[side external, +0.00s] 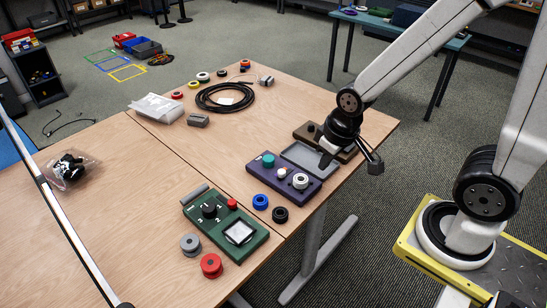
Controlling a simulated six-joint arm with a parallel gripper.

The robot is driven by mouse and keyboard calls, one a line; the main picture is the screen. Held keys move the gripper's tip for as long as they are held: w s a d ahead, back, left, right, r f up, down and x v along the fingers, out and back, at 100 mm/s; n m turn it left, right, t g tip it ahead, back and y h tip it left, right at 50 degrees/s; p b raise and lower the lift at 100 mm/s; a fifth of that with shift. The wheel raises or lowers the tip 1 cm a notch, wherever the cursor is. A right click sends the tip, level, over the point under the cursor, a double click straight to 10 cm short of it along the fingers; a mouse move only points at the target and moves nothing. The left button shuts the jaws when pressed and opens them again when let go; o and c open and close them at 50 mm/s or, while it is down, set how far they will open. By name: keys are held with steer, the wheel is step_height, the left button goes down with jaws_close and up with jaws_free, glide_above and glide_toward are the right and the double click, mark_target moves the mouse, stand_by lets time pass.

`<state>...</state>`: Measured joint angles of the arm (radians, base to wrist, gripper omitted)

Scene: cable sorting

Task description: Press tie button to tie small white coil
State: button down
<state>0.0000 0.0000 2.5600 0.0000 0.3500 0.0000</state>
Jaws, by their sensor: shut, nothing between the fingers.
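A small white coil (300,181) sits on the right end of a purple box (287,189) near the table's right edge. The same box carries a teal round knob or button (268,160) and a small red-and-white part between the two. I cannot tell which part is the tie button. My gripper (325,160) is shut and empty, pointing down above the grey tray and brown box just behind the purple box. It looks apart from the white coil, and its fingertips are small and dark here.
A green box (225,222) with a knob, red button and square pad is at front left. Blue (260,201), black (280,214), grey (190,245) and red coils (211,265) lie nearby. A grey tray (306,157) adjoins a brown box (309,133). A black cable loop (203,103) lies behind.

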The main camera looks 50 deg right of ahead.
steer(key=shift+w, duration=0.1)
stand_by(0.3)
steer(key=n+t+y, duration=0.2)
steer(key=n+t, duration=0.4)
steer(key=n, duration=0.5)
glide_above(271, 158)
step_height(271, 158, down, 12)
steer(key=shift+r, duration=0.15)
steer(key=shift+f, duration=4.4)
